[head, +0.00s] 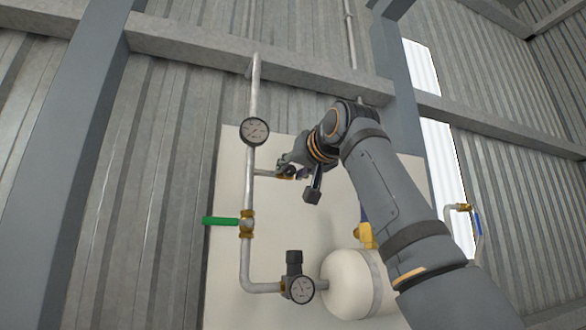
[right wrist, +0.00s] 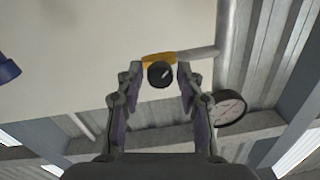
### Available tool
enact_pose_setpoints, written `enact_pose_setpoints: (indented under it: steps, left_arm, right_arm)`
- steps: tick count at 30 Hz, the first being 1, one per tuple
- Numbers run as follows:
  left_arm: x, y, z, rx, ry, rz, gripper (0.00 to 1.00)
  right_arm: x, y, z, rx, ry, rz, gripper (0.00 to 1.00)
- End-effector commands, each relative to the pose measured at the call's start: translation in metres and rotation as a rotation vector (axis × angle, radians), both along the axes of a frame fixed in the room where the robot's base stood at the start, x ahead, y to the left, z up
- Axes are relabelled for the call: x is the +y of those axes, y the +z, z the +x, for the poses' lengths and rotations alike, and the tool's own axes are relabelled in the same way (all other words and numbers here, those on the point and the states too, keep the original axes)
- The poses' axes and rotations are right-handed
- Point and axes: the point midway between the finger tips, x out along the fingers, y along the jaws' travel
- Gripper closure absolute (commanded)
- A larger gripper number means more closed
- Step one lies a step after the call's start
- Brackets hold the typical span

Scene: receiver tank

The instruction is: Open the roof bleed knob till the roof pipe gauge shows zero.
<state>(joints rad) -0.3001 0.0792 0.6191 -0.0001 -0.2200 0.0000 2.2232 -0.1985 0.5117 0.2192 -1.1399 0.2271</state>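The roof bleed knob (right wrist: 160,74) is small, round and black with a light mark. It sits on a brass fitting (right wrist: 158,59) at the end of a short side pipe. In the head view the knob (head: 290,171) is partly hidden by my right gripper (head: 293,165). In the right wrist view my right gripper (right wrist: 160,80) is open, its fingertips on either side of the knob with small gaps. The roof pipe gauge (head: 254,131) is round and white-faced, on the upright pipe above the side branch; its reading is too small to tell. My left gripper is out of view.
Below the branch, a green-handled valve (head: 222,221) sits on the pipe. A regulator with its own gauge (head: 301,289) joins a white tank (head: 350,284). A yellow fitting (head: 364,236) stands above the tank. A pale panel (head: 228,180) backs the pipework.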

Motion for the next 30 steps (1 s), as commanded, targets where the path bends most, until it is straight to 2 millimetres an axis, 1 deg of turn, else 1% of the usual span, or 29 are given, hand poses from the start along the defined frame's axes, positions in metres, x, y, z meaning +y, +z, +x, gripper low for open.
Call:
enact_pose_setpoints:
  steps: [1, 6, 7, 14, 20, 26, 30]
  left_arm:
    - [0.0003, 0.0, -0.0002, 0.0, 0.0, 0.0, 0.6]
    - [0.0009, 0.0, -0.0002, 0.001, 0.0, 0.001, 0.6]
    - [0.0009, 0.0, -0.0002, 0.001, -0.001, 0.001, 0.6]
    - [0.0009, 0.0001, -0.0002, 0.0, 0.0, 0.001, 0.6]
    - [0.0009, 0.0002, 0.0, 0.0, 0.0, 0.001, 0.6]
    - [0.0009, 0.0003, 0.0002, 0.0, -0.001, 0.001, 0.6]
    - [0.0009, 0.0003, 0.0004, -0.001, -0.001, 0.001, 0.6]
  right_arm:
    - [-0.0002, 0.0002, -0.0001, 0.0, 0.0, 0.0, 0.74]
    - [-0.0003, 0.0004, -0.0002, -0.001, 0.0, 0.0, 0.97]
    - [-0.0003, 0.0005, -0.0003, -0.001, 0.0, 0.0, 1.0]
    - [-0.0004, 0.0007, -0.0004, 0.003, 0.0, 0.013, 1.0]
    - [-0.0003, 0.0009, -0.0006, 0.026, 0.0, 0.086, 1.0]
    - [-0.0001, 0.0011, -0.0008, 0.072, 0.0, 0.23, 1.0]
    - [0.0001, 0.0008, -0.0007, 0.113, 0.001, 0.356, 1.0]
